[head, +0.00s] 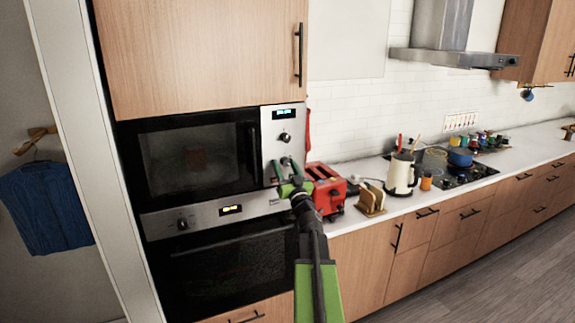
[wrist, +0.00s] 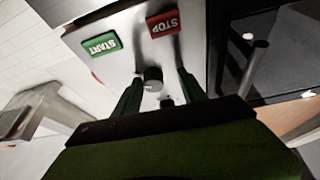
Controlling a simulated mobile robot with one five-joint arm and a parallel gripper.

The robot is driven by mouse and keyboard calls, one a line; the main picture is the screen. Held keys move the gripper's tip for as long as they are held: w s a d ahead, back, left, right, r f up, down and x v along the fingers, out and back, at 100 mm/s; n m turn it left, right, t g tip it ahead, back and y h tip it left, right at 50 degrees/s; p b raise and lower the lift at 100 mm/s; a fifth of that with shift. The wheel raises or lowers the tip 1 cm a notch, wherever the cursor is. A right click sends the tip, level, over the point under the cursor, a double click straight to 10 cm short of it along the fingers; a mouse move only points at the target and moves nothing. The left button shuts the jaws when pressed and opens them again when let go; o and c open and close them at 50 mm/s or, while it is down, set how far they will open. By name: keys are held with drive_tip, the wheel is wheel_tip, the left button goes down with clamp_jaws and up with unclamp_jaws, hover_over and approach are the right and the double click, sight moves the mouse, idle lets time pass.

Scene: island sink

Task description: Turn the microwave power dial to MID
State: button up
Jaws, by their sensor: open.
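The microwave (head: 190,160) is built into the cabinet, with its door shut and a steel control panel on its right. A round dial (head: 285,137) shows below the panel's lit display. My gripper (head: 284,163) is open in front of the panel, below that dial. In the wrist view, a dark dial (wrist: 153,79) stands between the fingers of my gripper (wrist: 156,80), with no clear contact. I cannot read any power marks or the pointer positions.
A green START button (wrist: 100,46) and a red STOP button (wrist: 164,24) lie close to the fingers. The microwave handle (head: 253,155) is left of the panel. A red toaster (head: 326,188) stands on the counter to the right. An oven (head: 235,262) is below.

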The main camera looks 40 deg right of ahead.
drive_tip(key=shift+s+d, duration=0.15)
drive_tip(key=shift+s, duration=0.1)
drive_tip(key=shift+c, duration=0.7)
drive_tip(key=shift+d, duration=0.15)
clamp_jaws()
drive_tip(key=shift+s, duration=0.1)
drive_tip(key=shift+d+n, duration=0.1)
drive_tip(key=shift+n, duration=0.2)
drive_tip(key=n+y, duration=0.1)
drive_tip(key=n, duration=0.1)
drive_tip(key=shift+d+n+t+y, duration=0.1)
drive_tip(key=shift+n+t+y, duration=0.2)
drive_tip(key=shift+n+t, duration=0.1)
drive_tip(key=n+y, duration=0.1)
drive_tip(key=n, duration=0.1)
drive_tip(key=n+y, duration=0.1)
drive_tip(key=n, duration=0.2)
drive_tip(key=shift+d+r+y+p, duration=0.15)
drive_tip(key=shift+r+y+p, duration=0.05)
drive_tip(key=shift+y+p, duration=0.2)
drive_tip(key=n+y+p, duration=0.1)
drive_tip(key=n, duration=0.2)
drive_tip(key=n+y, duration=0.1)
drive_tip(key=n, duration=0.1)
drive_tip(key=shift+s+r+n+y+p, duration=0.1)
drive_tip(key=shift+n+y+p, duration=0.7)
drive_tip(key=shift+n, duration=0.7)
